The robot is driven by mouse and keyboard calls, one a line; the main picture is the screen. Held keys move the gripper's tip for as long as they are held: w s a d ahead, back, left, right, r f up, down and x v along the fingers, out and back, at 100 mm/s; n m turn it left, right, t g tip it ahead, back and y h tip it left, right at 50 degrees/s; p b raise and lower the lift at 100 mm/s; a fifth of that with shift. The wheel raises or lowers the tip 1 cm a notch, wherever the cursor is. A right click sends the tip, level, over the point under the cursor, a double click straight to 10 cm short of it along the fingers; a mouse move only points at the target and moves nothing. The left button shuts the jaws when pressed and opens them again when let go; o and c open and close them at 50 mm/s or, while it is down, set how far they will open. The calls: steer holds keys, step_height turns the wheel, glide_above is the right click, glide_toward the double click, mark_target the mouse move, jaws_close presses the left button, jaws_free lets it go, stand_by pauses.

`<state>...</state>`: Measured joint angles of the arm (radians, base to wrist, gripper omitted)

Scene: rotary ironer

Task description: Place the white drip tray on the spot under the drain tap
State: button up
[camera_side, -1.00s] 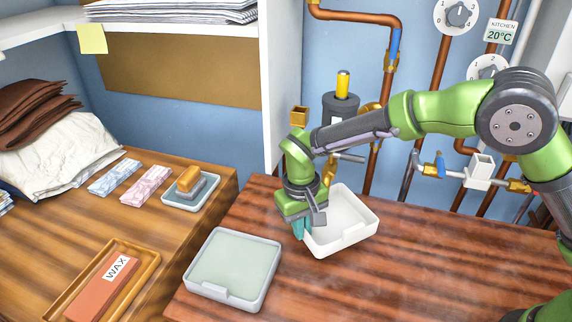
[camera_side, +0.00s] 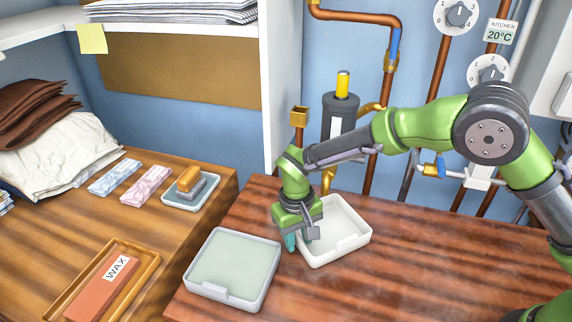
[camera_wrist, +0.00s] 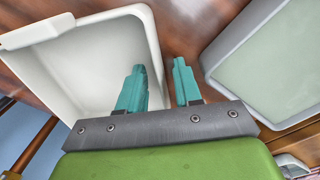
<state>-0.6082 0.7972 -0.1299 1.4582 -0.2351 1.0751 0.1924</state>
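The white drip tray (camera_side: 352,248) stands on the reddish wooden bench in the side view, and it also shows in the wrist view (camera_wrist: 85,65). My gripper (camera_side: 303,240) is down at its left wall. In the wrist view my gripper (camera_wrist: 160,85) has its teal fingers apart, one inside the tray and one outside, with the wall between them and a strip of bench visible beside the outer finger. A brass fitting (camera_side: 328,180), perhaps the drain tap, is just behind the tray. The spot under the tap cannot be made out.
A similar tray with a pale green floor (camera_side: 235,262) stands close by at the left; it also shows in the wrist view (camera_wrist: 215,62). Copper pipes (camera_side: 430,90) and a grey cylinder (camera_side: 338,118) stand behind. The bench at right is clear.

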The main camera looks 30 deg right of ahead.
step_height(320, 180, up, 12)
steer(key=s+d+r+m+t+y, duration=0.1)
steer(key=s+d+r+y, duration=0.15)
steer(key=d+r, duration=0.5)
steer(key=s+d+r+m+t, duration=0.1)
steer(key=s+d+r+t, duration=0.1)
steer(key=s+d, duration=0.4)
steer(key=s+d+r+m+t, duration=0.1)
steer(key=s+d+m+t, duration=0.1)
steer(key=s+d+t, duration=0.2)
steer(key=s+d, duration=0.3)
steer(key=s, duration=0.4)
steer(key=shift+s+r, duration=0.15)
steer(key=shift+r, duration=0.25)
